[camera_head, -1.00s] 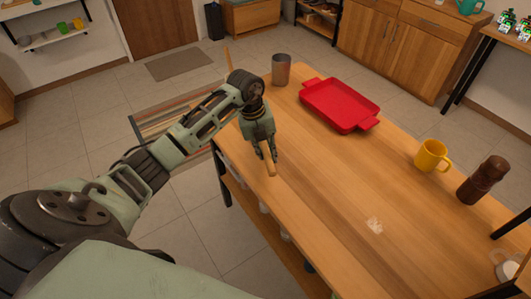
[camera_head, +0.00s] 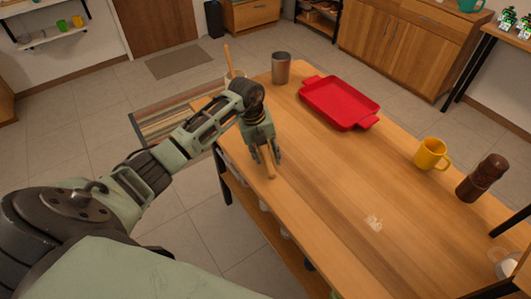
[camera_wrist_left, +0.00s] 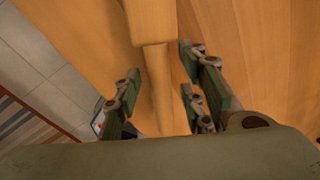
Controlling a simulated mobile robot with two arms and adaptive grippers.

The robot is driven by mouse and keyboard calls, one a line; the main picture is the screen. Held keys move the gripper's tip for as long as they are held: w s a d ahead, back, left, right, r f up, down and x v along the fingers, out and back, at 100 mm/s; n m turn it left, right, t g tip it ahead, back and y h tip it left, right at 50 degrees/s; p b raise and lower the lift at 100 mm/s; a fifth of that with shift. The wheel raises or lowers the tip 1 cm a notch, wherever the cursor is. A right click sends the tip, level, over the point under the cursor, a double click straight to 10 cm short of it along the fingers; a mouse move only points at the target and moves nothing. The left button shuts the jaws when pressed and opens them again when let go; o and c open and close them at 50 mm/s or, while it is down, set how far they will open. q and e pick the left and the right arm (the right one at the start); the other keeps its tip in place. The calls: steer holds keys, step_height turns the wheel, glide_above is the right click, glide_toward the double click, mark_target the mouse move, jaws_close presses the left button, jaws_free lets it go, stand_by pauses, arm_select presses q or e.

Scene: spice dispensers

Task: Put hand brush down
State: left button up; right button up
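The hand brush (camera_head: 268,165) is wooden, and its handle shows beneath my left gripper on the wooden table (camera_head: 330,190). In the left wrist view the brush (camera_wrist_left: 155,40) appears to lie on the tabletop, with its wider part cut off at the top edge. My left gripper (camera_head: 266,152) is just over the handle near the table's left edge. In the left wrist view its fingers (camera_wrist_left: 160,100) stand apart on both sides of the handle, with gaps between. The bristles are not visible. My right gripper is not in view.
A metal cup (camera_head: 281,68) and a red tray (camera_head: 340,103) stand toward the back. A yellow mug (camera_head: 431,154) and a dark pepper mill (camera_head: 482,178) are at the right. A small white patch (camera_head: 373,223) lies on the tabletop. The middle of the table is clear.

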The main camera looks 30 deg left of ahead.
arm_select(q)
steer(key=shift+r, duration=0.25)
steer(key=shift+a+r, duration=0.1)
steer(key=shift+r, duration=0.2)
steer(key=b+v, duration=0.1)
steer(key=v, duration=1)
